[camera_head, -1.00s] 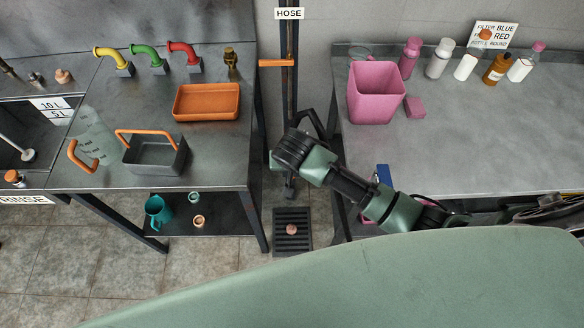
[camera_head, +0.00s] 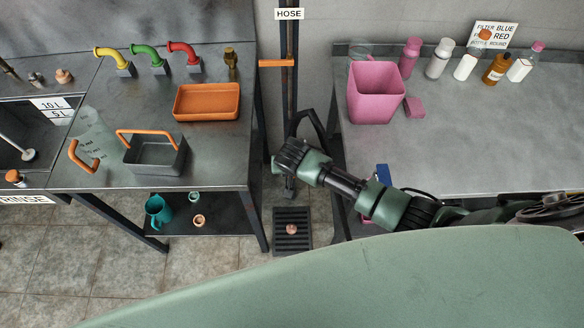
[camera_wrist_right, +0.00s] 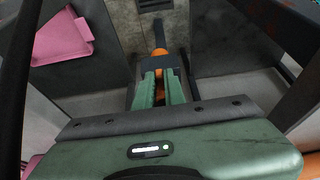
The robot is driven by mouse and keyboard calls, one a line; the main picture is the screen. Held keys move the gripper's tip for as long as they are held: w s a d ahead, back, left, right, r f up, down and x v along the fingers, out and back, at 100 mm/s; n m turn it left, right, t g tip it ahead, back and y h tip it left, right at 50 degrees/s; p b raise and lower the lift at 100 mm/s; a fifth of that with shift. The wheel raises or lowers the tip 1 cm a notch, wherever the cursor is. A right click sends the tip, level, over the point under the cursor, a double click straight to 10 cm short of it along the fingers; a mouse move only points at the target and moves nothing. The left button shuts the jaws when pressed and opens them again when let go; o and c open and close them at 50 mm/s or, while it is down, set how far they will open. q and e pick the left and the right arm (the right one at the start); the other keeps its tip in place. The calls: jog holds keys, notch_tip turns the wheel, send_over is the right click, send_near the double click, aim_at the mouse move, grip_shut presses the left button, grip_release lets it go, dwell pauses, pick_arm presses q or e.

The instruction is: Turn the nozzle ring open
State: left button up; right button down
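My right arm comes in from the right in the head view, and its dark gripper end (camera_head: 290,157) is at the hose post (camera_head: 289,60); the fingers are hidden there. In the right wrist view the two green fingers of my right gripper (camera_wrist_right: 160,82) stand on either side of an orange part (camera_wrist_right: 160,73), probably the nozzle ring. A dark piece crosses just beyond the fingertips, with more orange (camera_wrist_right: 159,52) above it. I cannot tell whether the fingers press on the orange part. My left gripper is not in view.
An orange bracket (camera_head: 276,63) juts from the post. The left bench holds an orange tray (camera_head: 207,116) and a grey basket (camera_head: 138,160). The right bench holds a pink bin (camera_head: 354,105) and several bottles. A floor grate (camera_head: 279,243) lies below the gripper.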

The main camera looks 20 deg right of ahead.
jog(key=shift+d, duration=0.1)
jog(key=d+n+y, duration=0.1)
jog(key=n, duration=0.2)
jog(key=d+n+y+p, duration=0.1)
jog(key=n, duration=0.2)
jog(key=d+n+y, duration=0.1)
jog(key=d+n, duration=0.1)
jog(key=n, duration=0.1)
jog(key=shift+w+y+p, duration=0.25)
jog(key=shift+y+p, duration=0.05)
jog(key=shift+a, duration=0.1)
dwell(1.2)
jog(key=c, duration=1.5)
grip_release()
jog(key=shift+g, duration=0.3)
